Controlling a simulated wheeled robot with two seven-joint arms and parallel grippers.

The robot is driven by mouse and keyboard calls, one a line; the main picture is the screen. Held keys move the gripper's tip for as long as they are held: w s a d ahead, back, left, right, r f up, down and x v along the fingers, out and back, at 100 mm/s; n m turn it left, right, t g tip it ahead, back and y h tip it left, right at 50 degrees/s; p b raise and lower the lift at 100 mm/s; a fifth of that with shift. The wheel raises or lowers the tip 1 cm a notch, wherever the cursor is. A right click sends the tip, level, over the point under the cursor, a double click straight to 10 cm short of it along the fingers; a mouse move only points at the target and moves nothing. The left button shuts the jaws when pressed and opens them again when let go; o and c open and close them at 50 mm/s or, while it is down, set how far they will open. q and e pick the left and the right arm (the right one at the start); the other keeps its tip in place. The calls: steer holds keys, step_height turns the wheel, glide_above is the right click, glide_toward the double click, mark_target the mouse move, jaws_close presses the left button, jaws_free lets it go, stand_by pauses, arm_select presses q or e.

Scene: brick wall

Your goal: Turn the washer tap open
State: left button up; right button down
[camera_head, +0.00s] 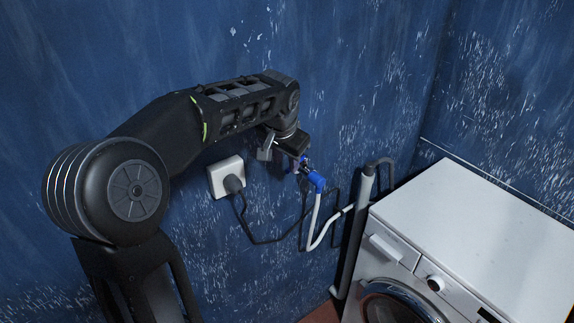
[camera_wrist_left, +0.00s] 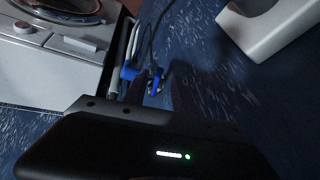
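The washer tap (camera_head: 304,164) is a small metal and blue fitting on the blue wall, with a blue hose connector (camera_head: 317,182) below it. My left gripper (camera_head: 291,163) reaches it from the upper left and partly hides it. In the left wrist view the dark fingers (camera_wrist_left: 158,92) stand apart, one on each side of the blue tap handle (camera_wrist_left: 155,86). I cannot tell whether they touch it. The blue connector (camera_wrist_left: 129,73) shows just left of the handle there. My right gripper is not in view.
A white washing machine (camera_head: 480,220) stands at the right. A white socket with a plug (camera_head: 226,177) is on the wall left of the tap. A white hose (camera_head: 314,220), a black cable (camera_head: 262,241) and a grey drain pipe (camera_head: 355,225) hang between.

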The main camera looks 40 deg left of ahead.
mark_target(288, 170)
arm_select(q)
steer(key=x, duration=0.4)
steer(key=shift+p, duration=0.35)
jaws_close()
stand_by(1.1)
